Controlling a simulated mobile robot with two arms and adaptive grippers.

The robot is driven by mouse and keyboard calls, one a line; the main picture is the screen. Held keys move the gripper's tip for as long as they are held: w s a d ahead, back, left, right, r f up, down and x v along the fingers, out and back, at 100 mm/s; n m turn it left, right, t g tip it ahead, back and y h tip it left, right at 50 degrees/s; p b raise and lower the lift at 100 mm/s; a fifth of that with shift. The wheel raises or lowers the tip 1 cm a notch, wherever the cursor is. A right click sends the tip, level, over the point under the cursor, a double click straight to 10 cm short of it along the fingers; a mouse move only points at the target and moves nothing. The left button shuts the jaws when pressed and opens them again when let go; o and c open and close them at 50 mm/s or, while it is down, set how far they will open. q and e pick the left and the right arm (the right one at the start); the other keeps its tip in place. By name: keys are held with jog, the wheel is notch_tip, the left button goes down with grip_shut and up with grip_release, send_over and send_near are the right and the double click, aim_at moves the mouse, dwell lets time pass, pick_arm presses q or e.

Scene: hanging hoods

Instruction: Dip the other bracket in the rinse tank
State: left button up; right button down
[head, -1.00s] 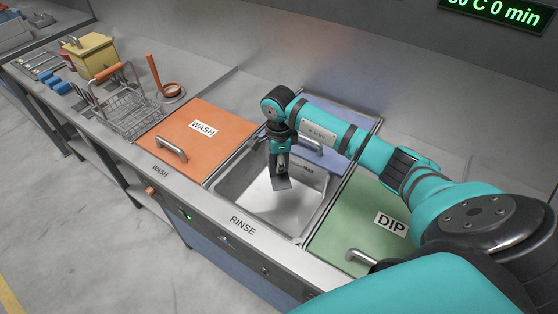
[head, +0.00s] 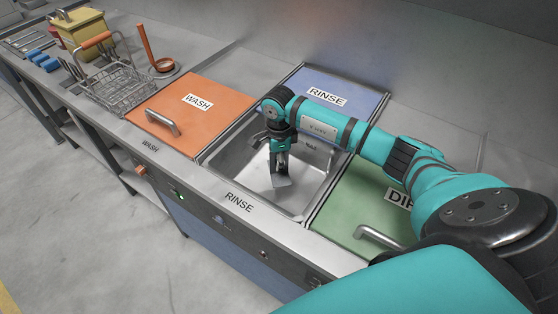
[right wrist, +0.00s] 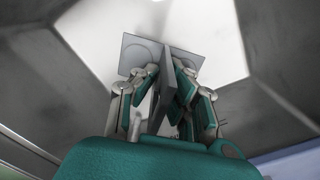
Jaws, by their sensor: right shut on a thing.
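My right gripper (head: 280,158) is shut on a grey metal bracket (head: 282,181). It holds the bracket inside the open rinse tank (head: 236,178), below the rim. In the right wrist view the bracket (right wrist: 187,63) shows as thin plates meeting at an angle, pinched between the fingers (right wrist: 166,88). Whether it touches the tank bottom or liquid I cannot tell. The blue RINSE lid (head: 352,89) is behind the tank opening, partly hidden by my arm. My left gripper is not in view.
The orange WASH lid (head: 205,120) covers the left tank and the green DIP lid (head: 350,215) the right one. A wire basket (head: 115,88) stands left on the counter, with an orange hook stand (head: 160,66) and a yellow container (head: 80,35).

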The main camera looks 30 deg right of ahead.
aim_at(279, 173)
notch_tip(279, 173, down, 6)
jog(key=b, duration=0.4)
jog(key=shift+f+b, duration=0.25)
jog(key=shift+b, duration=0.15)
jog(key=shift+r, duration=0.15)
dwell(1.8)
notch_tip(279, 173, up, 18)
jog(key=p, duration=1.1)
jog(key=shift+f, duration=0.25)
jog(key=shift+r, duration=0.4)
dwell(0.4)
